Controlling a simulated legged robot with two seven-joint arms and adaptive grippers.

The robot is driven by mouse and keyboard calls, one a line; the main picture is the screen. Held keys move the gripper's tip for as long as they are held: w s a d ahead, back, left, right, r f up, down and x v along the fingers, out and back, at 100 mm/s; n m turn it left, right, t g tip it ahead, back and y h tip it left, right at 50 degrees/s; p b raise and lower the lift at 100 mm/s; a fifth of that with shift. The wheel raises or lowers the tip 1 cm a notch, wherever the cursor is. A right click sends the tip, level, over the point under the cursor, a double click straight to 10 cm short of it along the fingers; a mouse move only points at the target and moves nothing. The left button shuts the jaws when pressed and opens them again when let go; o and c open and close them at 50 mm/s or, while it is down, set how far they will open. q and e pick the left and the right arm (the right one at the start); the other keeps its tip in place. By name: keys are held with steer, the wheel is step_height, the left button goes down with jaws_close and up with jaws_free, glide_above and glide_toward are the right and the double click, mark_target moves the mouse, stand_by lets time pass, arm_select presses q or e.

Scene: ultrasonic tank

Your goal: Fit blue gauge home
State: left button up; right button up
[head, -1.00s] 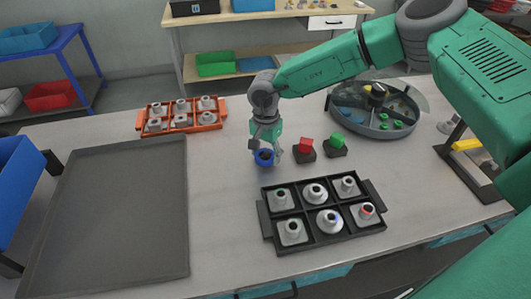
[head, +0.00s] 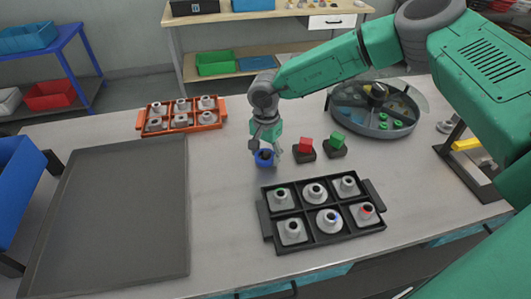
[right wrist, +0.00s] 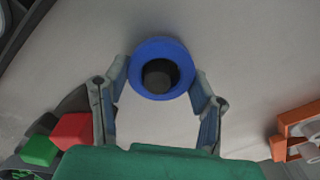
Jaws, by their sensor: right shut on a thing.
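The blue gauge (head: 265,164) is a blue ring with a dark round centre, near the middle of the table. My right gripper (head: 266,150) is shut on it from above. In the right wrist view the blue ring (right wrist: 138,72) sits between the two fingertips, with a dark round core inside its hole. I cannot tell whether the ring touches the table. A black tray (head: 267,227) in front holds several grey pieces with round necks; some show green, blue or red marks. My left gripper is not in view.
A red block (head: 305,144) and a green block (head: 337,138) stand on dark bases right of the gripper. An orange tray (head: 223,116) with grey pieces is behind left. A round, lidded grey container (head: 345,124) is behind right. A flat grey tray (head: 125,210) fills the left.

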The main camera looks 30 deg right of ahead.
steer(key=o, duration=1.5)
steer(key=shift+c, duration=0.2)
step_height(320, 180, up, 12)
steer(key=shift+f, duration=0.1)
